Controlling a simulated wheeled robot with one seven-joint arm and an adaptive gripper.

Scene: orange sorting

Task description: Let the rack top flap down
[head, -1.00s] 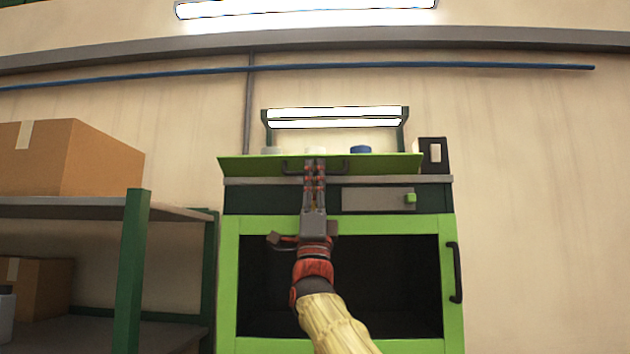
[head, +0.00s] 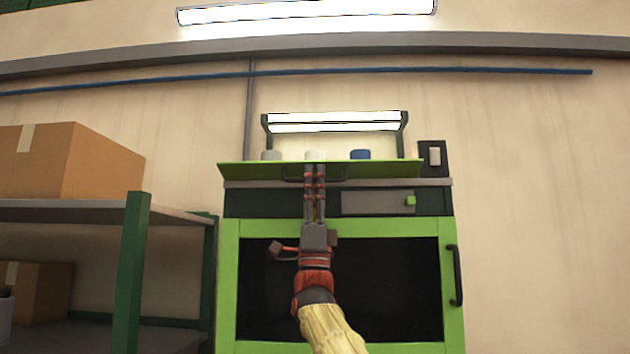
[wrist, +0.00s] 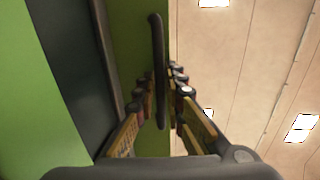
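The green rack top flap (head: 385,170) sits tilted above the green cabinet, seen nearly edge-on in the head view. In the wrist view the flap (wrist: 136,38) is a green panel with a dark bar handle (wrist: 158,45). My gripper (head: 315,170) reaches up to the flap's handle from below. In the wrist view its fingers (wrist: 162,78) lie on both sides of the handle, closed in on it. The fingers hide the middle of the handle in the head view.
Below the flap are a dark panel with a grey drawer front (head: 375,202) and an open dark compartment with a side handle (head: 455,275). Pale and blue-topped items (head: 360,154) stand behind the flap. A shelf (head: 60,212) with cardboard boxes (head: 75,165) stands at left.

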